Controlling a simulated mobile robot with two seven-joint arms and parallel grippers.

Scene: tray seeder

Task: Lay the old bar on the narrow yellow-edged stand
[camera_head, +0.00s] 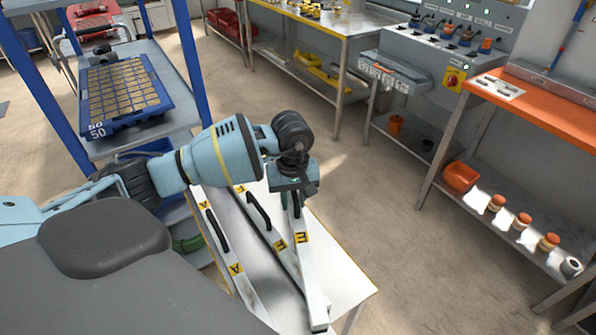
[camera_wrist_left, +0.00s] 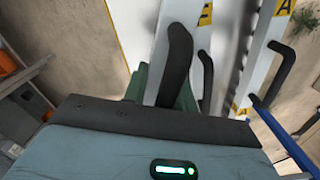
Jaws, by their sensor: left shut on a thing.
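My left gripper (camera_head: 293,196) is shut on the black handle of a white bar (camera_head: 313,275) with a yellow E label; the handle (camera_wrist_left: 175,60) also shows between the fingers in the left wrist view. The held bar runs toward the near end of the narrow yellow-edged stand (camera_head: 345,280). I cannot tell whether it touches the stand. A third bar (camera_head: 226,250), labelled A, lies further left. Which one is the old bar is not marked. My right gripper is out of view.
A blue shelf rack with a blue seed tray (camera_head: 115,122) stands at the left. An orange-topped bench (camera_head: 545,108) with jars below is at the right, beside a grey control panel (camera_head: 450,48). The floor (camera_head: 370,185) between is clear.

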